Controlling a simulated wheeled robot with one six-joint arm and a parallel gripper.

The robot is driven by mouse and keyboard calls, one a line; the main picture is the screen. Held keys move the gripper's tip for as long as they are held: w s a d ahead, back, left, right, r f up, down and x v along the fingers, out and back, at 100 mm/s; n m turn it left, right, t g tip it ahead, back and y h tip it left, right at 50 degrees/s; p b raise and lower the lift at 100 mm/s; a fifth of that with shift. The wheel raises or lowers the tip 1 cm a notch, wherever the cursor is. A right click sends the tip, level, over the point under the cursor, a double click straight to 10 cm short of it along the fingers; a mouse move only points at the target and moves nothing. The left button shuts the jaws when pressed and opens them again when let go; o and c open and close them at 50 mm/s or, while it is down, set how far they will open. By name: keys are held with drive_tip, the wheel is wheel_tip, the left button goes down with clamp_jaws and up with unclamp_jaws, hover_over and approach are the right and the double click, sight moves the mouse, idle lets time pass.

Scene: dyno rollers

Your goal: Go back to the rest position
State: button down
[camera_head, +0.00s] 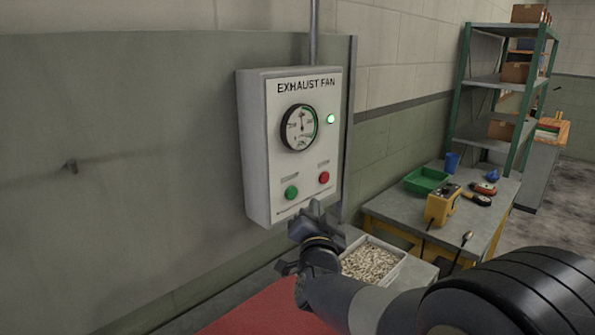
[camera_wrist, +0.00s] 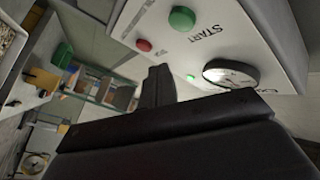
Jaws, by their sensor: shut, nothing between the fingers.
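My gripper (camera_head: 316,208) is shut and empty, just below the lower edge of the exhaust fan box (camera_head: 252,150) in the head view. The box is grey-white, fixed to the wall, with a round gauge (camera_head: 299,127), a lit green lamp (camera_head: 331,119), a green button (camera_head: 291,192) and a red button (camera_head: 324,178). In the wrist view my gripper (camera_wrist: 158,72) shows as dark shut fingers. The green button (camera_wrist: 182,19), marked START, and the red button (camera_wrist: 143,45) lie beyond the fingertips, apart from them.
A tray of pale pellets (camera_head: 398,274) sits below and right of my gripper. A workbench (camera_head: 382,205) to the right holds a green bin (camera_head: 427,180) and a yellow meter (camera_head: 441,205). A shelf rack (camera_head: 457,110) stands behind. A red surface (camera_head: 262,312) lies at the front.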

drive_tip(key=shift+w+a+r+p, duration=0.25)
drive_tip(key=shift+w+a+p, duration=0.2)
drive_tip(key=shift+p, duration=0.8)
drive_tip(key=shift+s+d+p, duration=0.1)
drive_tip(key=shift+d+p, duration=0.05)
drive_tip(key=shift+p, duration=0.65)
drive_tip(key=shift+s+d+f+b, duration=0.15)
drive_tip(key=shift+s+d+b, duration=0.5)
drive_tip(key=shift+s+d, duration=0.35)
drive_tip(key=shift+s+d+f+b, duration=0.1)
drive_tip(key=shift+s+d+b, duration=0.5)
drive_tip(key=shift+s+d, duration=0.4)
drive_tip(key=shift+w+a, duration=0.1)
drive_tip(key=shift+a, duration=0.05)
